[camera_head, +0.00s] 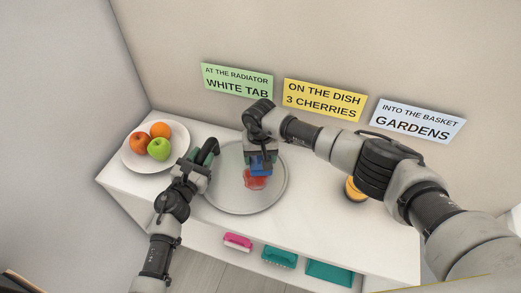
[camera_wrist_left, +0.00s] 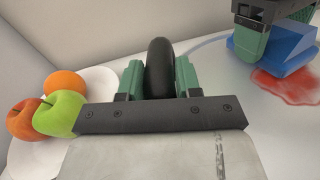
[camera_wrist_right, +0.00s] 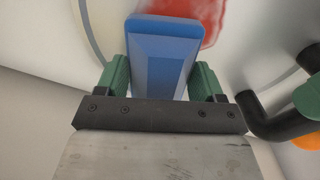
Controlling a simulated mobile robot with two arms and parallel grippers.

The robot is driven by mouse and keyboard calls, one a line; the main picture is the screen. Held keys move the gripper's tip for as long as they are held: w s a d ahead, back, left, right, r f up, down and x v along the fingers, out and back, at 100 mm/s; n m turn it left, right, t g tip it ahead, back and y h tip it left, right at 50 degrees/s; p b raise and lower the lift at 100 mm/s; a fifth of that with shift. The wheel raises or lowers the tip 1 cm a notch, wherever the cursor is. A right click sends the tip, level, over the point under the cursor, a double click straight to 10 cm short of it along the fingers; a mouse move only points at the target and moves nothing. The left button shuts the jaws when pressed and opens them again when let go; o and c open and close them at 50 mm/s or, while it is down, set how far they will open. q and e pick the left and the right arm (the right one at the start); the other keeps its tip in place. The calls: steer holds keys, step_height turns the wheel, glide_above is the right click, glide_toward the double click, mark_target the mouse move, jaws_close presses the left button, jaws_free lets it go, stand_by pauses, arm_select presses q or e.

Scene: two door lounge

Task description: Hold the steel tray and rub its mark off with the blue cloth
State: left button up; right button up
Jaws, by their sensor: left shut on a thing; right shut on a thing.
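The round steel tray (camera_head: 235,203) lies on the white top, with a red mark (camera_head: 252,184) near its middle. My left gripper (camera_head: 205,160) is shut on the tray's black handle (camera_wrist_left: 160,68) at the tray's left side. My right gripper (camera_head: 261,158) is shut on the blue cloth (camera_head: 262,168), which looks like a block and is over the tray at the mark's upper edge. In the right wrist view the cloth (camera_wrist_right: 160,55) sits between the fingers, with the red mark (camera_wrist_right: 200,15) beside it. Part of the mark is hidden by the cloth. I cannot tell whether the cloth touches the tray.
A yellow-orange object (camera_head: 354,188) stands to the right. A pink brush (camera_head: 238,242), a teal brush (camera_head: 279,258) and a teal item (camera_head: 330,273) lie lower at the front. Three signs hang behind.

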mark_target(250, 188)
arm_select(q)
steer(key=shift+f, duration=0.15)
arm_select(e)
steer(key=shift+s+a+f, duration=0.3)
steer(key=shift+s+f, duration=0.1)
steer(key=shift+s, duration=0.25)
steer(key=shift+s+a, duration=0.55)
steer(key=shift+s, duration=0.8)
steer(key=shift+s+a, duration=0.6)
steer(key=shift+s, duration=0.7)
steer(key=shift+s+a, duration=0.55)
steer(key=shift+s, duration=0.8)
steer(key=shift+w+d+r, duration=0.15)
steer(key=shift+w, duration=0.15)
arm_select(q)
steer(key=shift+s, duration=0.1)
arm_select(e)
steer(key=shift+w+d, duration=0.1)
steer(key=shift+w, duration=0.15)
steer(key=shift+w+d, duration=0.6)
steer(key=shift+w, duration=0.75)
steer(key=shift+w+d, duration=0.55)
steer(key=shift+w, duration=0.85)
steer(key=shift+w+d, duration=0.6)
steer(key=shift+w, duration=0.75)
steer(key=shift+r, duration=3.9)
